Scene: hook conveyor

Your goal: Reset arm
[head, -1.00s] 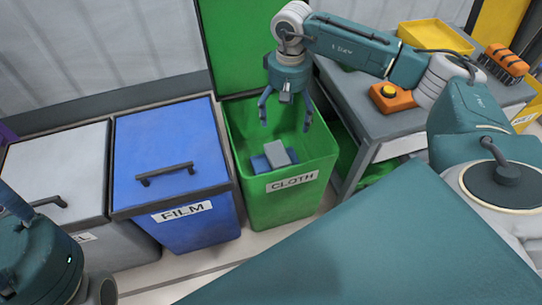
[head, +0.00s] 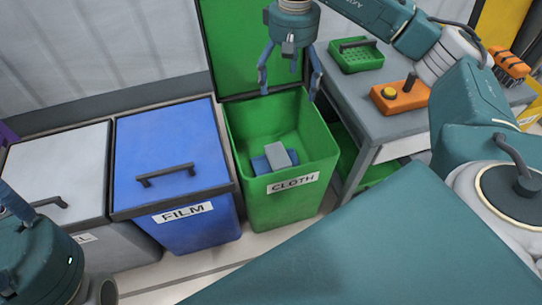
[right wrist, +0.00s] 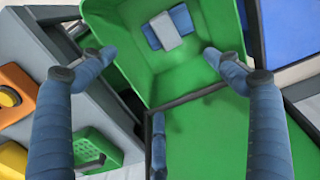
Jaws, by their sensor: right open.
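My right gripper (head: 289,82) is open and empty above the back of the green CLOTH bin (head: 270,212). Its spread fingers also show in the right wrist view (right wrist: 166,58), with the bin beyond them. The bin's green lid (head: 235,45) stands open behind it. Inside the bin lie a grey block (head: 276,153) and a blue piece (head: 259,164) beside and partly under it. Part of my left arm shows at the lower left of the head view, but its gripper is out of view.
A blue FILM bin (head: 172,165) with its lid shut stands left of the green bin, then a grey lidded bin (head: 60,170). On the right, a grey table (head: 400,130) holds a green basket (head: 357,57) and an orange box with a yellow button (head: 400,96).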

